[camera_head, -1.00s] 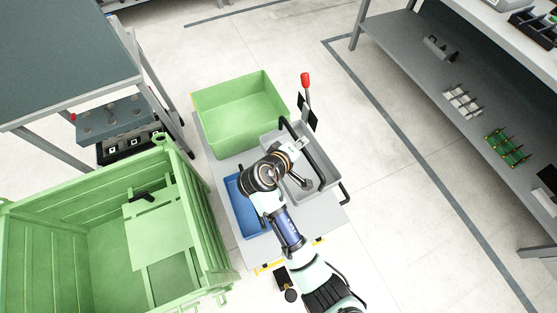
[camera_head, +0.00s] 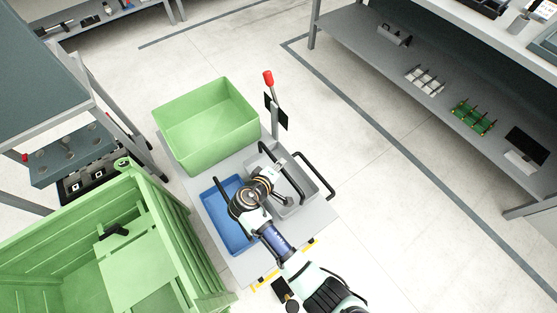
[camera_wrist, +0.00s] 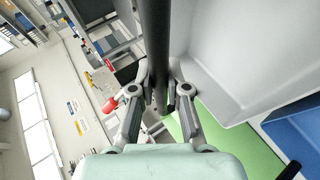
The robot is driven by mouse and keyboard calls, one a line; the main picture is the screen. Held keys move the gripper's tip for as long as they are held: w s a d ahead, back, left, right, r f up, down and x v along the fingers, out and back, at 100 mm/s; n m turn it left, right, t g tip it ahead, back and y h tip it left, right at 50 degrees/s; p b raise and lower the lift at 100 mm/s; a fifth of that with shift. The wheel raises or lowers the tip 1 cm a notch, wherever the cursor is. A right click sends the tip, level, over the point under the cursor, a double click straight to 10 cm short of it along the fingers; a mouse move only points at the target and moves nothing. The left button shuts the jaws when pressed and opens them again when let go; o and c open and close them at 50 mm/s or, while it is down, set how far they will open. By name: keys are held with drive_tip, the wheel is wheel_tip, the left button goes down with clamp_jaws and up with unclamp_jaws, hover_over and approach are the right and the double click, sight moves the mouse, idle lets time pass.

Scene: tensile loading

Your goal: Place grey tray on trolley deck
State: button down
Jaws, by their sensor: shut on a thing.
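The grey tray (camera_head: 308,187) has black bar handles and sits over the right part of the trolley deck (camera_head: 318,218). I cannot tell whether it touches the deck. In the wrist view the tray's pale wall (camera_wrist: 225,50) fills the upper right. My gripper (camera_wrist: 160,100) is shut on the tray's black handle bar (camera_wrist: 156,40). In the head view my wrist covers part of the tray and hides the grip.
A green bin (camera_head: 205,125) stands at the deck's back, and a blue tray (camera_head: 222,215) lies left of the grey tray. A red-topped post (camera_head: 268,78) rises behind. A large green crate (camera_head: 180,225) stands left. Floor is clear to the right.

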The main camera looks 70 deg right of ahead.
drive_tip(key=b, duration=0.2)
hover_over(279, 181)
drive_tip(key=shift+f, duration=2.5)
drive_tip(key=shift+f, duration=0.15)
drive_tip(key=c, duration=1.2)
unclamp_jaws()
drive_tip(key=shift+f, duration=0.1)
drive_tip(key=shift+o, duration=0.2)
drive_tip(key=shift+a, duration=0.1)
drive_tip(key=shift+r, duration=0.25)
drive_tip(key=p+v, duration=0.4)
drive_tip(key=v, duration=0.8)
drive_tip(key=shift+w+f, duration=0.1)
